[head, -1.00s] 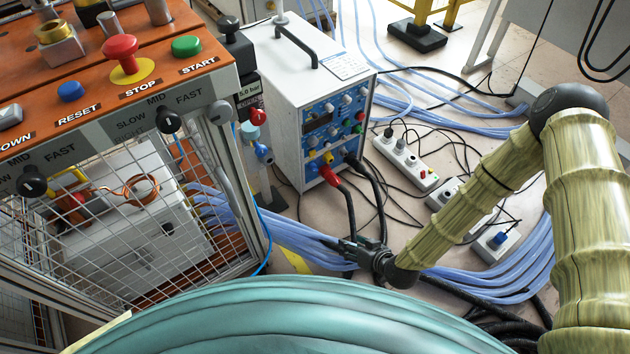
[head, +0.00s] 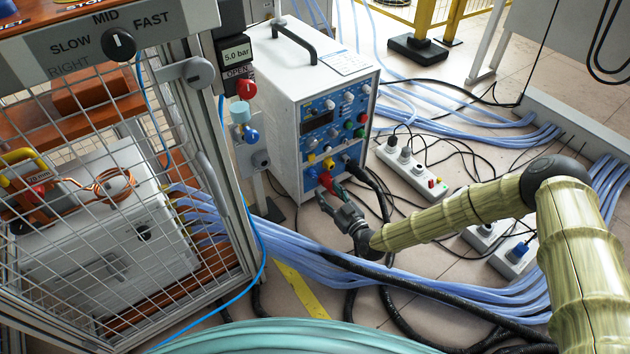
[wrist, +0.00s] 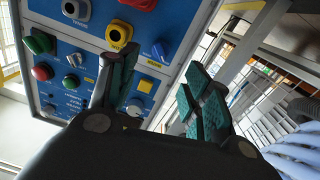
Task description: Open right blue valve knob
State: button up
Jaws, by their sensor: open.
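The blue valve knob (head: 251,136) sits on a small post-mounted fitting, below a pale blue cylinder (head: 240,112), just right of the mesh cage. A red knob (head: 246,90) is above it, next to a 5.0 bar display. My gripper (head: 332,197) is to the right of and lower than the blue valve knob, in front of the white power unit, clear of the knob. In the wrist view my gripper (wrist: 160,100) is open, with nothing seen between its teal-padded fingers. I cannot make out the valve knob in the wrist view.
The white power unit (head: 290,85) stands right of the valve, its blue panel (wrist: 70,75) close to my fingers. The mesh cage (head: 110,230) is at left. Blue hoses (head: 300,247), black cables and power strips (head: 410,172) lie on the floor.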

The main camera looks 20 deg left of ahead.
aim_at(315, 177)
jog(key=b+x, duration=0.3)
jog(key=x, duration=0.5)
jog(key=shift+w+a+b, duration=0.25)
jog(key=shift+b, duration=0.05)
jog(key=shift+c, duration=0.5)
jog(key=c, duration=0.9)
